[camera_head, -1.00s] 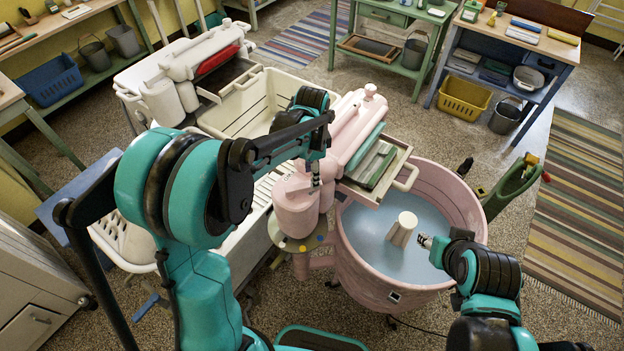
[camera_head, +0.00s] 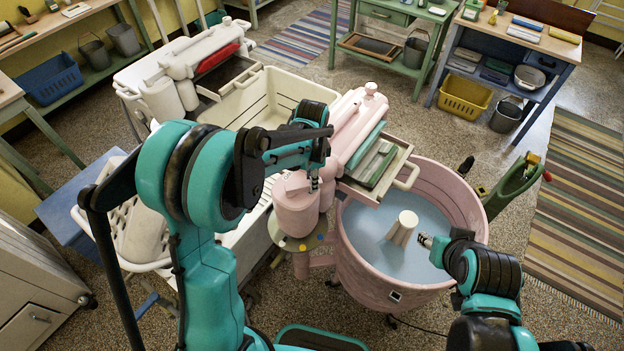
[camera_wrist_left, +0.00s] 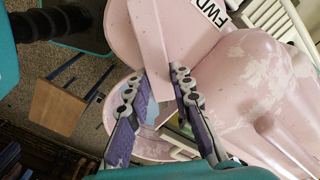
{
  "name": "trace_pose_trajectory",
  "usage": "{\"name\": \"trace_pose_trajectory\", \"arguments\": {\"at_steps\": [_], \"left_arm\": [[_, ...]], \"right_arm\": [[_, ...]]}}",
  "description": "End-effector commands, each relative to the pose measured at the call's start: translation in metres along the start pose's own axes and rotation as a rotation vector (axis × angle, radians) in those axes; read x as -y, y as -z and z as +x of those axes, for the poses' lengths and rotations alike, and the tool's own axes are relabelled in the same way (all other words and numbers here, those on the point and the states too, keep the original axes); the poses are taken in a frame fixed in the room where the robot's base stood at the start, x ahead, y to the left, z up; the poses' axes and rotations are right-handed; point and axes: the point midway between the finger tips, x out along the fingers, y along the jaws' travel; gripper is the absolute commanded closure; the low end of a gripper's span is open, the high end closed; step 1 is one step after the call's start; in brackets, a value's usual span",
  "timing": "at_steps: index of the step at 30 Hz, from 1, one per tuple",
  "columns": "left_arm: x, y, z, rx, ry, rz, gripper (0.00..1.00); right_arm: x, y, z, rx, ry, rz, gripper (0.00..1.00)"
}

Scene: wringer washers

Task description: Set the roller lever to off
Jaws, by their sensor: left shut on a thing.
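The pink wringer washer (camera_head: 462,199) stands in the middle of the head view, its wringer head (camera_head: 296,208) at the tub's left side. My left gripper (camera_head: 314,182) is at the top of this head, small and partly hidden by my arm. In the left wrist view, the pink roller lever (camera_wrist_left: 150,35) runs between the fingers of my left gripper (camera_wrist_left: 158,82), which is shut on it. A white "FWD" label (camera_wrist_left: 211,12) shows beside the lever; no other label is readable. My right gripper (camera_head: 425,240) is over the tub's right side, its fingers too small to judge.
The tub holds bluish water (camera_head: 372,240) around a pale agitator (camera_head: 402,228). A white washer (camera_head: 190,62) and cream basin (camera_head: 262,88) stand behind on the left. A white basket (camera_head: 90,205) is beside my left arm.

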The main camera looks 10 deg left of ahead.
Motion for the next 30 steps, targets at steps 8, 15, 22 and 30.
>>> {"name": "trace_pose_trajectory", "arguments": {"at_steps": [8,15,22,30], "left_arm": [[0.005,-0.001,0.001,0.0,0.0,-0.08,1.0],[0.017,-0.003,0.001,0.001,0.0,-0.251,1.0],[0.029,-0.007,0.001,0.001,0.0,-0.435,1.0],[0.038,-0.012,0.001,0.001,0.0,-0.601,1.0]], "right_arm": [[0.0,-0.003,0.003,0.0,0.0,0.0,0.6],[0.0,-0.007,0.009,0.0,0.0,0.0,0.6],[0.0,-0.01,0.014,0.0,0.0,0.0,0.6],[0.0,-0.013,0.018,0.0,0.0,0.0,0.6]]}}
